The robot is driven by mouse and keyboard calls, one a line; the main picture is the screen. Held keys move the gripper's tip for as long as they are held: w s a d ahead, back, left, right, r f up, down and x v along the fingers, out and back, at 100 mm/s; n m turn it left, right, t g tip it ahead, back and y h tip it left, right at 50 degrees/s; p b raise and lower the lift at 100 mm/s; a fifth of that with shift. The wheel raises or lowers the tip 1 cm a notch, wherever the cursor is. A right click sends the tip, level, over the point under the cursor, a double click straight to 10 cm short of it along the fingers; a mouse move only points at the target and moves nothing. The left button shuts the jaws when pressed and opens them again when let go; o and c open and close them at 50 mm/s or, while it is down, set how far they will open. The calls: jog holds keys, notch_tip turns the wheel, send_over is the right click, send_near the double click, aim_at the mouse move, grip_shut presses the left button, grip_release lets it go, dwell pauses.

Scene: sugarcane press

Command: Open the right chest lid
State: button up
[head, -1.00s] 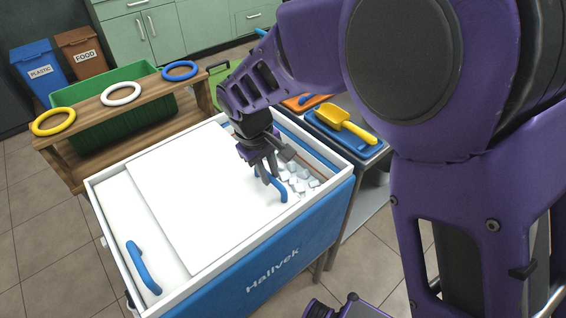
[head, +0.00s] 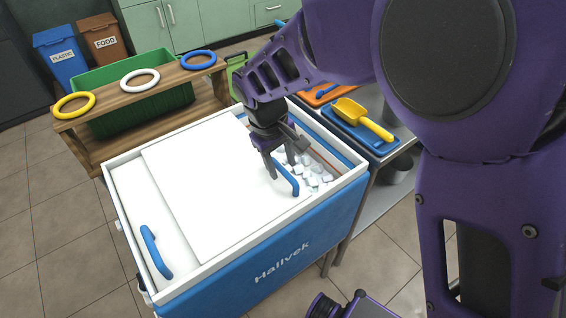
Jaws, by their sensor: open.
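The blue and white chest (head: 300,258) has two white sliding lids. The right lid (head: 205,185) lies over the middle of the chest, overlapping the left lid (head: 135,190), and the chest's right end is uncovered, showing ice cubes (head: 318,174). The right lid's blue handle (head: 284,176) is at its right edge; the left lid's blue handle (head: 154,252) is at the left. My gripper (head: 281,172) is open, pointing down at the right lid's handle. I cannot tell whether its fingers touch the handle.
A yellow scoop (head: 362,120) lies on a blue tray (head: 350,132) right of the chest. Behind the chest stands a wooden rack (head: 150,95) with yellow, white and blue rings and a green tub. My arm covers much of the right side.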

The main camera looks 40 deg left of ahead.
jog(key=s+r+p, duration=0.2)
jog(key=s+r, duration=0.1)
jog(key=r, duration=1.3)
jog(key=shift+a+r+p, duration=0.2)
jog(key=shift+a+p, duration=0.1)
jog(key=shift+a, duration=0.1)
